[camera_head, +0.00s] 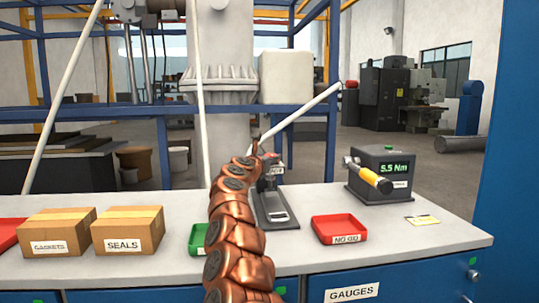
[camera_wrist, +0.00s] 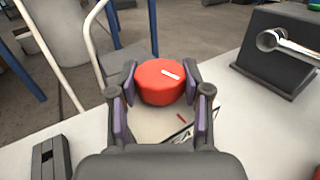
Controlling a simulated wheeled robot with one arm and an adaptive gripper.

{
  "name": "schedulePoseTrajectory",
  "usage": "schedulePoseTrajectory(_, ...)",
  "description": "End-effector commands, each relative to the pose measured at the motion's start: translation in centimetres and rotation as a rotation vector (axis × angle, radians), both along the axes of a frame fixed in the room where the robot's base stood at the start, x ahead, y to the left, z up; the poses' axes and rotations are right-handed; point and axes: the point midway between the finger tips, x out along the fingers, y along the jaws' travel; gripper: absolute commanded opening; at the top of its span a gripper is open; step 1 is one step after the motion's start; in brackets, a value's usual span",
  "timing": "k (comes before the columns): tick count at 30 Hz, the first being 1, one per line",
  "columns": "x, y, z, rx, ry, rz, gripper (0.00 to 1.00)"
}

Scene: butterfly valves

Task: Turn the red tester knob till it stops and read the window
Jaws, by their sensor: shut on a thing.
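The red tester knob (camera_wrist: 160,88) is a round cap with a white line on its top, seen in the wrist view. The line runs from upper left to lower right. My gripper (camera_wrist: 161,75) has one finger on each side of the knob and is shut on it. Below the knob is a pale plate (camera_wrist: 150,123) with a short red mark and dark lettering, partly hidden by my gripper. I cannot read a value there. In the head view the dark tester base (camera_head: 288,224) stands on the bench, and my copper arm hides part of it.
A dark box (camera_head: 382,178) reading 5.5 Nm, with a yellow-handled wrench (camera_head: 375,181), stands to the right. A red NO GO tray (camera_head: 340,226) and a green tray (camera_head: 198,236) flank the tester. Cardboard boxes (camera_head: 128,228) stand at left.

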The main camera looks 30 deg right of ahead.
Motion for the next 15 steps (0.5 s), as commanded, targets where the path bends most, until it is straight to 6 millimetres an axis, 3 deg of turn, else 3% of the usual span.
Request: schedulePoseTrajectory(15,0.21,0.07,0.78,-0.006,0.001,-0.235,0.13)
